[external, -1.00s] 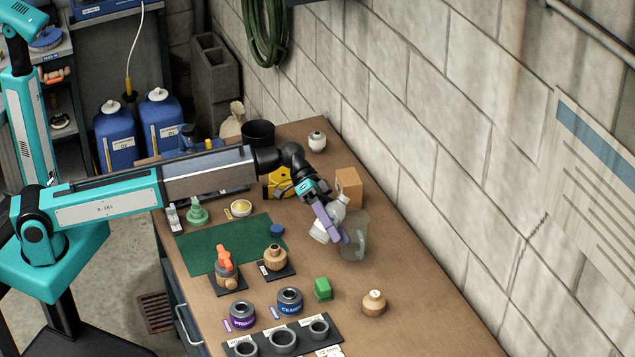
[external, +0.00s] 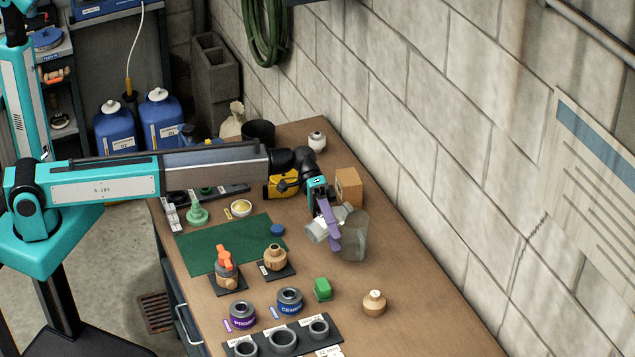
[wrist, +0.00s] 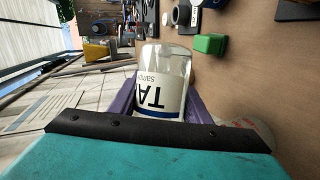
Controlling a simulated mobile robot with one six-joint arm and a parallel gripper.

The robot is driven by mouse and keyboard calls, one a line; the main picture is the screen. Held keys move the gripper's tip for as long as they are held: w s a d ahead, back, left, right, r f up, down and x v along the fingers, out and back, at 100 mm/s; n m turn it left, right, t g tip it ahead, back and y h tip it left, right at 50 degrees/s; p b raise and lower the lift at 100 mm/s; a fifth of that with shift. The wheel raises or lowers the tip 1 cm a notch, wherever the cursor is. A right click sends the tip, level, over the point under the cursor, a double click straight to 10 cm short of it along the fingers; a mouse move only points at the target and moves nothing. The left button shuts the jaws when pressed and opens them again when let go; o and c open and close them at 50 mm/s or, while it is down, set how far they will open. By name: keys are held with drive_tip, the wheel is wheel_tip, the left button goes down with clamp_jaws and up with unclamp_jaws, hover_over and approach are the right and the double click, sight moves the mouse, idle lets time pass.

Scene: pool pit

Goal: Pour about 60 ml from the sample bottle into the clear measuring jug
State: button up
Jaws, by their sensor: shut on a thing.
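The sample bottle (external: 315,231) is a clear bottle with a white label, steeply tilted in the external view. My gripper (external: 332,232) has purple fingers shut on the bottle. In the wrist view the bottle (wrist: 163,75) lies between the purple fingers, its label partly readable and banded in blue. The clear measuring jug (external: 355,243) stands upright on the bench, just right of the bottle and fingers. The fingers hide part of the bottle. I cannot make out its mouth, any liquid stream, or the level in the jug.
A cardboard-coloured box (external: 348,187) stands close behind the jug. A green block (external: 323,289) and a tan round bottle (external: 374,302) are in front. A green mat (external: 225,247) lies to the left. The block wall (external: 440,150) runs along the right; bench right of the jug is clear.

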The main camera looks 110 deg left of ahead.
drive_tip(key=shift+w+a+r+n+p, duration=0.1)
drive_tip(key=shift+a+r+n+p, duration=0.05)
drive_tip(key=shift+r+n+p, duration=0.2)
drive_tip(key=shift+n+h, duration=0.45)
drive_tip(key=shift+h, duration=0.05)
drive_tip(key=shift+d, duration=0.25)
idle(0.6)
drive_tip(key=shift+r+n+h+p, duration=0.35)
drive_tip(key=shift+n+p, duration=0.15)
drive_tip(key=shift+p, duration=0.15)
idle(1.4)
drive_tip(key=m+b, duration=0.1)
drive_tip(key=f+m+y+b, duration=0.1)
drive_tip(key=s+d+f+m+y+b, duration=0.1)
drive_tip(key=shift+f+y, duration=0.2)
drive_tip(key=shift+y, duration=0.05)
drive_tip(key=shift+w+a+b, duration=0.15)
drive_tip(key=shift+w+b, duration=0.05)
drive_tip(key=shift+b, duration=0.3)
drive_tip(key=shift+m, duration=0.3)
